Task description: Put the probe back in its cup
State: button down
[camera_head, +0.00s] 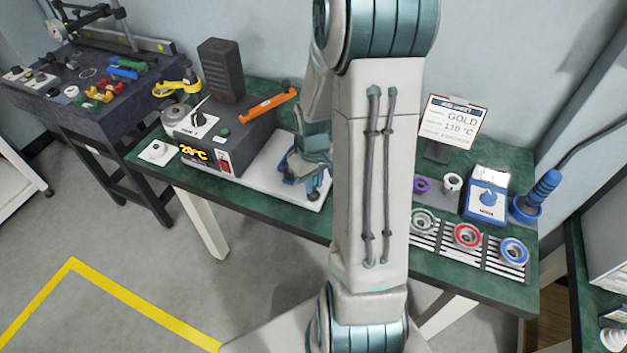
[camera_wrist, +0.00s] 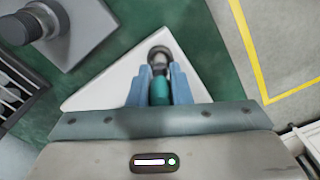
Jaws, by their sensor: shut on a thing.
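My gripper (camera_wrist: 159,80) is shut on a teal piece (camera_wrist: 160,92), which I take to be the probe. Blue fingers press it from both sides. A dark, rounded grey part (camera_wrist: 160,57) shows just past the fingertips; I cannot tell whether it is the probe's end or a cup below it. In the head view my gripper (camera_head: 306,172) is low over a white plate (camera_head: 262,172) beside the grey heater unit. The probe's lower end and any contact with the plate are hidden. I cannot pick out the cup for certain.
The heater unit (camera_head: 225,140) carries an orange-handled tool (camera_head: 268,105). A small white pad (camera_head: 158,152) lies at its left. Right of my arm stand a sign (camera_head: 452,122), a blue-white box (camera_head: 486,195), a blue stand (camera_head: 541,192) and several ring parts. My arm hides the table's middle.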

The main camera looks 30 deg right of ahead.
jog(key=shift+f+b, duration=0.65)
jog(key=shift+f, duration=0.3)
jog(key=shift+f, duration=0.25)
jog(key=c, duration=1.3)
grip_release()
jog(key=shift+o, duration=0.2)
jog(key=shift+r, duration=0.1)
notch_tip(320, 180, up, 8)
jog(key=p, duration=0.6)
